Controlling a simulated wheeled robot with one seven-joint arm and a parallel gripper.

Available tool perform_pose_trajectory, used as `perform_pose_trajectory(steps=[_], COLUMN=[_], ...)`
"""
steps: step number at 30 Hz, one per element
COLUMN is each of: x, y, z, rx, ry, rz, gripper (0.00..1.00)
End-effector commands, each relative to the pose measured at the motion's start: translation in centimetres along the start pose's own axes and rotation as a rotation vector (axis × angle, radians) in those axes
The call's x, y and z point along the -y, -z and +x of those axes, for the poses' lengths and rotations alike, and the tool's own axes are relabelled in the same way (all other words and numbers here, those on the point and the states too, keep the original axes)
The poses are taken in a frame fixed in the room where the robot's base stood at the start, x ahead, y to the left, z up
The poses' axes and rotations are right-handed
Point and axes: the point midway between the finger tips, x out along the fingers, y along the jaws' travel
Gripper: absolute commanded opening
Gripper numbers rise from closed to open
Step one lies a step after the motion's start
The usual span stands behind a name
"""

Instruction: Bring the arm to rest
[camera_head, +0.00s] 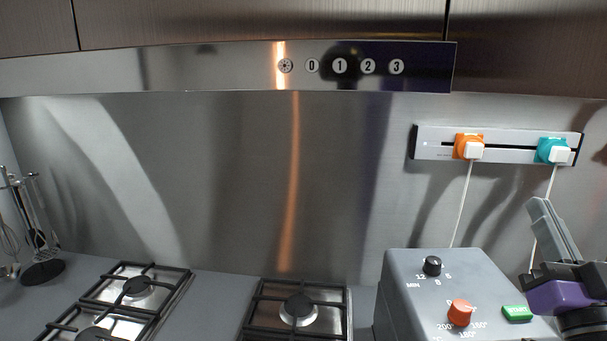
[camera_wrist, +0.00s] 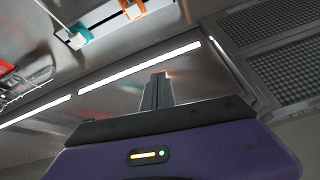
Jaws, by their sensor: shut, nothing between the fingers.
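My gripper (camera_head: 541,206) is at the lower right of the head view, in front of the right side of a grey appliance. It points up and its fingers are together. In the wrist view the fingers of my gripper (camera_wrist: 157,92) stand close together beyond the purple hand, with nothing between them. My arm runs out of the head view at the lower right corner.
The grey appliance (camera_head: 420,290) has dials and a green switch. A wall rail (camera_head: 430,145) holds an orange plug (camera_head: 463,141) and a teal plug (camera_head: 548,146) with hanging cables. Gas burners (camera_head: 298,307), a utensil stand (camera_head: 42,273) and a range hood (camera_head: 215,68) also show.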

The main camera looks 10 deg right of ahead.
Motion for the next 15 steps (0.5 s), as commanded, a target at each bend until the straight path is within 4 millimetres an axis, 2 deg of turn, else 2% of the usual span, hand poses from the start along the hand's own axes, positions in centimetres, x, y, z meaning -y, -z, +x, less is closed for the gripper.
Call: perform_pose_trajectory(steps=[1,3,8,15], x=[0.2,0.3,1.1,3.0], y=[-1.4,-2.8,-5.9,-10.0], z=[-1.6,-3.7,-8.9,-17.8], rx=[0.007,0.009,0.042,0.15], ry=[-0.028,-0.063,-0.125,-0.16], rz=[0.029,0.053,0.082,0.071], gripper=[0.0,0.0,0.0,0.0])
